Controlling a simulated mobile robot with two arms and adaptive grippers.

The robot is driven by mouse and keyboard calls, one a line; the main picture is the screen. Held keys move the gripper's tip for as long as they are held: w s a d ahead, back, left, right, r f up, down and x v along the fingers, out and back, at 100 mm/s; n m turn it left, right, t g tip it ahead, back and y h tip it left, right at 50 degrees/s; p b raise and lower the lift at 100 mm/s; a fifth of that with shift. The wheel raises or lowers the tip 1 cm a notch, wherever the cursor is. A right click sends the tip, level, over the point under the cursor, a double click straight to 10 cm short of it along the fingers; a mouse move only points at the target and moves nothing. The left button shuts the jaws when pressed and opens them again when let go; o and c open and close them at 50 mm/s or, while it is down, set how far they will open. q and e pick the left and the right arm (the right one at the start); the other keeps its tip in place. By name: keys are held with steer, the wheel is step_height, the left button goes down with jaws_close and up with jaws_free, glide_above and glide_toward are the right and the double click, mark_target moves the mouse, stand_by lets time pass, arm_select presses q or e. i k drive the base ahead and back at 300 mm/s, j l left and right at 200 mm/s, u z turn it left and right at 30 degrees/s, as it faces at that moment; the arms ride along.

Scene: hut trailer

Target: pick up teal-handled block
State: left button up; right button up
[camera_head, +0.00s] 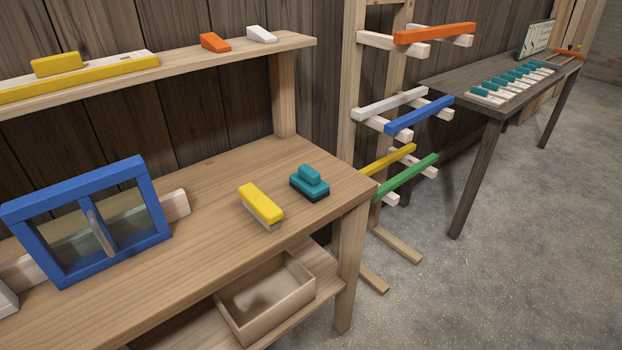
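The teal-handled block (310,182) sits on the wooden workbench (215,205), near its right end. It has a teal grip on top, a teal body and a dark underside. A yellow-topped block (261,204) with a pale underside lies to its left, a small gap away. Neither of my grippers shows in the head view, and nothing touches the teal-handled block.
A blue-framed window (88,220) stands on the bench at left. A shelf (190,57) runs above the bench's back. An open wooden box (268,300) sits below. A rack with coloured bars (415,112) stands right of the bench; floor (500,270) in front is clear.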

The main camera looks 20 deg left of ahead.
mark_target(307, 181)
steer(key=z, duration=1.85)
steer(key=u, duration=2.5)
steer(key=i+j+u, duration=0.1)
steer(key=j+u, duration=0.2)
steer(key=i+j+u, duration=0.15)
steer(key=u, duration=0.15)
